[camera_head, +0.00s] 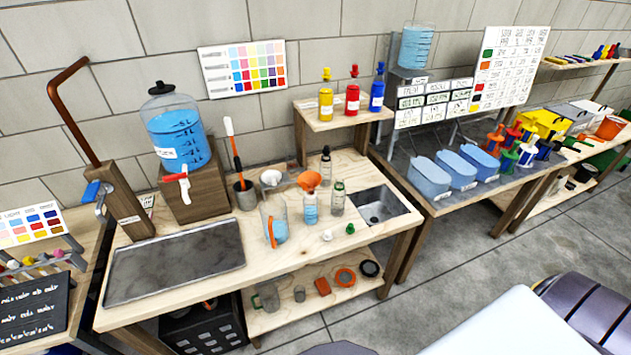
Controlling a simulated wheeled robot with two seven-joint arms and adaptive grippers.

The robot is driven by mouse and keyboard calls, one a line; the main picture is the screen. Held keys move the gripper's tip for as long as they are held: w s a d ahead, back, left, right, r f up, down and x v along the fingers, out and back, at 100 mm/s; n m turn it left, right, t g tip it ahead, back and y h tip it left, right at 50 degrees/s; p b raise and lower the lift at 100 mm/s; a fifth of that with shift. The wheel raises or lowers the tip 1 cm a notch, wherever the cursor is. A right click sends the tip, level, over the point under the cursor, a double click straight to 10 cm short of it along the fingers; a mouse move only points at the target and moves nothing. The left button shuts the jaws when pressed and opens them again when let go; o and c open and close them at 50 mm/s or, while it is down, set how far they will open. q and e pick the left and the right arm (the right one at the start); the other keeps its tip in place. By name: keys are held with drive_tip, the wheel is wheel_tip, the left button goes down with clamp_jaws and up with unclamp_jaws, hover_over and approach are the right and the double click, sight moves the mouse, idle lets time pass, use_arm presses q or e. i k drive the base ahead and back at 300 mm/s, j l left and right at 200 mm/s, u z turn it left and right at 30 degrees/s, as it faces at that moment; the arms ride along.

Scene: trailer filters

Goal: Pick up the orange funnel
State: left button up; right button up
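The bottle stands on the wooden workbench (290,257), left of the metal sink. Neither my left nor my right gripper shows in this view, so I cannot see whether they are open or shut. Parts of my own body show at the bottom right.
A white funnel (271,178) and a clear jug (274,220) of blue liquid stand left of the orange funnel. Dropper bottles (338,199) stand close on its right. A metal sink (381,205) is further right. A grey tray (175,262) covers the bench's left.

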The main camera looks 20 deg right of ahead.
sight(309, 180)
drive_tip(key=l+u, duration=0.15)
drive_tip(key=l, duration=0.55)
drive_tip(key=l+u, duration=0.15)
drive_tip(key=l, duration=0.55)
drive_tip(key=k+l+u, duration=0.15)
drive_tip(key=l, duration=0.55)
